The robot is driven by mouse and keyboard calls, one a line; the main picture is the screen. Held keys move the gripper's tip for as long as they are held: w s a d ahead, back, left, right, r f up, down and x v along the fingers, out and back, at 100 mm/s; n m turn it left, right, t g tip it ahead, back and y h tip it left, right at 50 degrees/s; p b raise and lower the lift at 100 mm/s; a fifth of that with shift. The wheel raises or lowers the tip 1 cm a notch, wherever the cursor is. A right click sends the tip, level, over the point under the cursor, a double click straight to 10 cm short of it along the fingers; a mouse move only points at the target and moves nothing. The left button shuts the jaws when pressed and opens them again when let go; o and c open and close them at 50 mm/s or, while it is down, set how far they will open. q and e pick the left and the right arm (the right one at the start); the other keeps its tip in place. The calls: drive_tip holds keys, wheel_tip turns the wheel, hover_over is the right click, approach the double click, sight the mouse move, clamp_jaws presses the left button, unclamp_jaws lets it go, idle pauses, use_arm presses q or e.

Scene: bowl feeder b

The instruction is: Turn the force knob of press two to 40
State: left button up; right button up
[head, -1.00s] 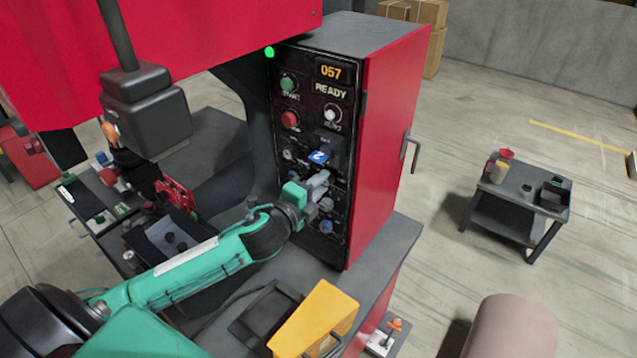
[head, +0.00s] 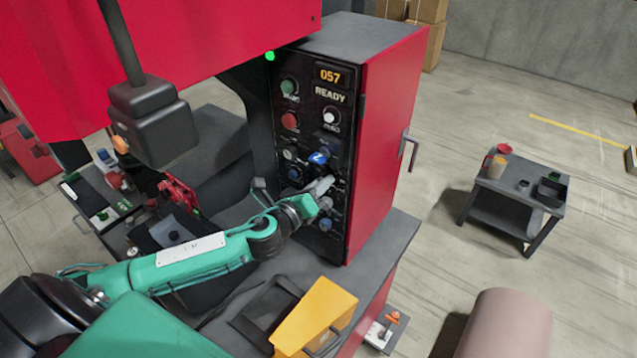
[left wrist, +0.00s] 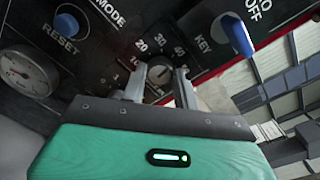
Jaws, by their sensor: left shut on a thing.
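Scale numbers 10, 20, 30 and 40 ring this knob. The knob's exact pointer direction is hard to tell. My right gripper is not in view.
A blue handle (left wrist: 238,37) sticks out beside the knob, near the KEY and OFF labels. A blue RESET button (left wrist: 66,24) and a round gauge (left wrist: 27,72) lie to the left. A yellow box (head: 315,318) stands on the ledge below my arm.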

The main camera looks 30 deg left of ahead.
use_arm(q)
drive_tip(key=shift+f+m, duration=0.1)
drive_tip(key=shift+m, duration=0.3)
drive_tip(key=o, duration=1)
drive_tip(key=shift+s+a+b, duration=0.25)
drive_tip(key=shift+s+b, duration=0.8)
drive_tip(key=shift+s, duration=1.25)
drive_tip(key=shift+s+a+b, duration=0.25)
drive_tip(key=shift+s+b, duration=0.85)
drive_tip(key=shift+s, duration=1.15)
drive_tip(key=shift+s+a+b, duration=0.25)
drive_tip(key=shift+s+b, duration=0.8)
drive_tip(key=shift+s, duration=1.25)
